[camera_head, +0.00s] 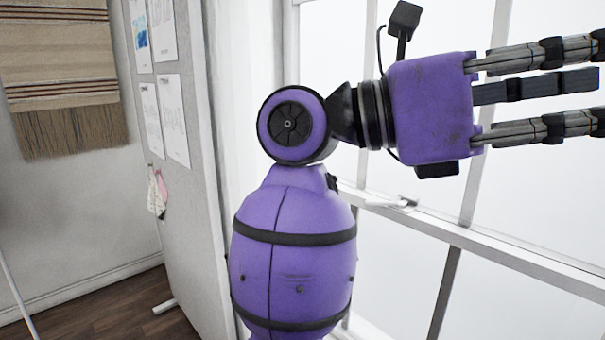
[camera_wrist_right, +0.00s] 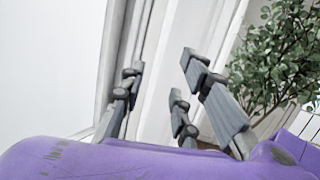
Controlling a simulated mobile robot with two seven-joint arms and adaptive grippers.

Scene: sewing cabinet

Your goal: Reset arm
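One purple arm rises in the head view, left of the middle. Its gripper (camera_head: 537,86) points right; the grey fingers run parallel and apart. Their tips are cut off by the right edge. I cannot tell for sure which of my arms this is. In the right wrist view, my right gripper (camera_wrist_right: 160,85) is open, its dark grey fingers spread apart with nothing between them. The purple palm housing fills the bottom of that view.
A large window (camera_head: 545,195) with white frames stands behind the arm. A grey partition (camera_head: 190,220) with pinned papers and a striped woven hanging (camera_head: 60,70) are at the left. A leafy plant (camera_wrist_right: 280,55) is beyond the right gripper's fingers. Wooden floor (camera_head: 110,308) shows at the lower left.

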